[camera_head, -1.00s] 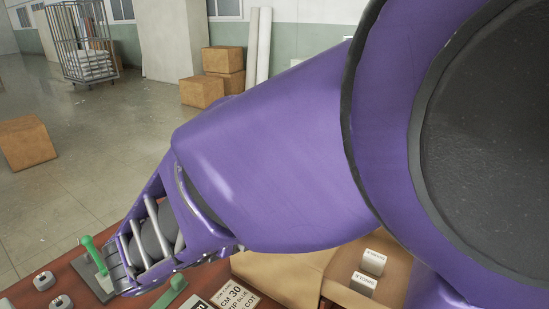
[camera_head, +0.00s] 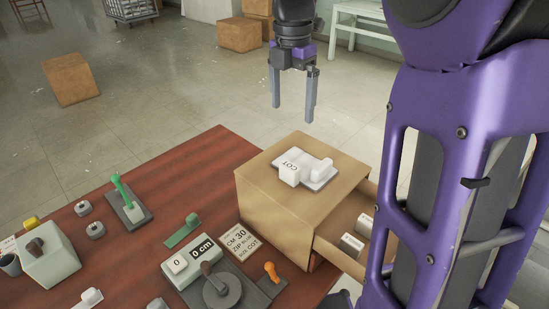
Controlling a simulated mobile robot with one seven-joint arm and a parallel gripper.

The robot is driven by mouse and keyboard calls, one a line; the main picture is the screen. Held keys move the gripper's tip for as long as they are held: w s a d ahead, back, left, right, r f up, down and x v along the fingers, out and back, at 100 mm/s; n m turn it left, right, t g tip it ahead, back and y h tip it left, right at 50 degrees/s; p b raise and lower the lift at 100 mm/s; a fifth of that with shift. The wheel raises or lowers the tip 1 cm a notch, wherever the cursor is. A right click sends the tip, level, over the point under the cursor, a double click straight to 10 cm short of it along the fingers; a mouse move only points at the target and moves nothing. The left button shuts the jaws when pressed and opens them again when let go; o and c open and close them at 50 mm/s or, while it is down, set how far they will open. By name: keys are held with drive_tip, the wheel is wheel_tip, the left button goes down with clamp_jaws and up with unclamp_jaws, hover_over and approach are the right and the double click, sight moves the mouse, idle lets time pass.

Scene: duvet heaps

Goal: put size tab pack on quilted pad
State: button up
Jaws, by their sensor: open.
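My gripper (camera_head: 293,112) hangs in the air with its two fingers pointing down, apart and empty. It is above and behind a tan box. A thin pale grey pad (camera_head: 318,184), which looks like the quilted pad, lies on the box top. A white pack marked COT (camera_head: 289,174) and a second white pack (camera_head: 321,168) rest on it. The COT pack may be the size tab pack. Two more white packs, one nearer (camera_head: 351,244) and one farther (camera_head: 364,225), sit in the box's open drawer; their labels are too small to read.
The tan box (camera_head: 262,205) stands on a red-brown table (camera_head: 130,262). A card (camera_head: 240,241) reads CM 30, ZIP, COT. A counter reading 0 cm (camera_head: 195,255), a green lever (camera_head: 121,190) and an orange-knobbed lever (camera_head: 271,272) stand nearby. My arm link covers the right side.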

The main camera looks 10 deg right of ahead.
drive_tip(key=b, duration=0.2)
approach(290, 166)
drive_tip(key=f, duration=0.3)
drive_tip(key=w+f, duration=0.1)
drive_tip(key=f, duration=0.1)
drive_tip(key=shift+d+f, duration=0.2)
drive_tip(key=shift+f, duration=0.05)
drive_tip(key=f, duration=0.2)
drive_tip(key=s+f, duration=0.1)
drive_tip(key=f, duration=0.1)
drive_tip(key=shift+f+b, duration=0.2)
drive_tip(key=shift+b, duration=0.1)
drive_tip(key=shift+f, duration=0.35)
